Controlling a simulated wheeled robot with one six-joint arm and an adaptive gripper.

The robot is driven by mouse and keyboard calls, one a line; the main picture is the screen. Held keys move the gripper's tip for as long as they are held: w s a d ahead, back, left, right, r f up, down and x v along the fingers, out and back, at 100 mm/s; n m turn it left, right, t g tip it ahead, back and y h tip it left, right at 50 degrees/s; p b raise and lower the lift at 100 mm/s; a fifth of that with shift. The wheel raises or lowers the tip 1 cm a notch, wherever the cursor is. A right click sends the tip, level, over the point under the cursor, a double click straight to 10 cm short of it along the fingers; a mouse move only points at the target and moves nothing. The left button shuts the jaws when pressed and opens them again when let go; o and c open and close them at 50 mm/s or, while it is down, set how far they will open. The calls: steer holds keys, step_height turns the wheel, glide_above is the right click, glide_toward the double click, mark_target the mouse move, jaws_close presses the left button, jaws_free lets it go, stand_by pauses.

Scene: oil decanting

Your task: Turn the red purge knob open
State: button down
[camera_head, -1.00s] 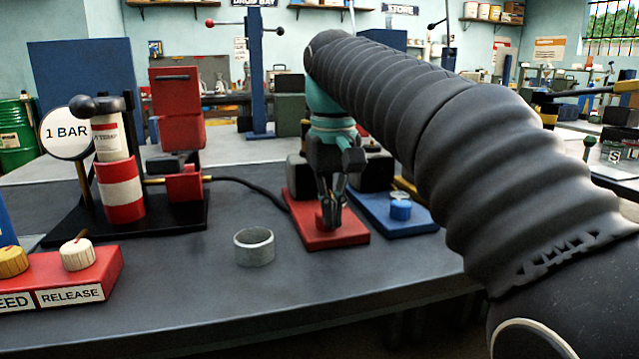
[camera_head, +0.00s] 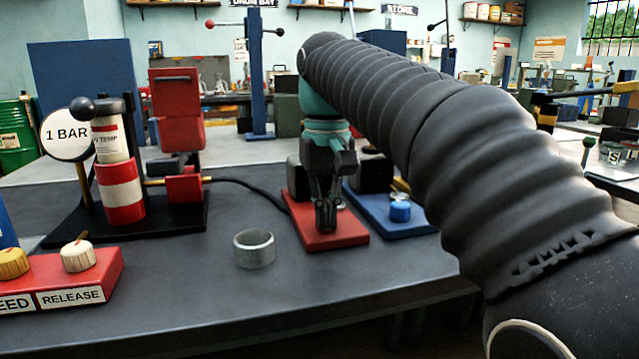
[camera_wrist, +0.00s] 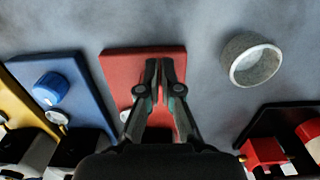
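My gripper (camera_head: 326,230) hangs fingers-down over the red plate (camera_head: 300,228) on the dark bench. The wrist view shows the two fingers (camera_wrist: 160,64) side by side over the red plate, with only a narrow gap between them. No object shows clearly between the fingertips. The red purge knob is not distinguishable; the fingers cover the part of the plate in front of the small round gauge (camera_head: 341,203). I cannot tell whether the fingers touch the knob.
A blue plate with a blue knob (camera_head: 400,211) lies just right of the red plate. A grey ring (camera_head: 254,248) stands on the bench to the left. Further left are a red-and-white cylinder (camera_head: 120,192) and a red control box (camera_head: 100,272). The bench front is clear.

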steer(key=shift+s, duration=0.35)
step_height(320, 180, up, 6)
stand_by(0.5)
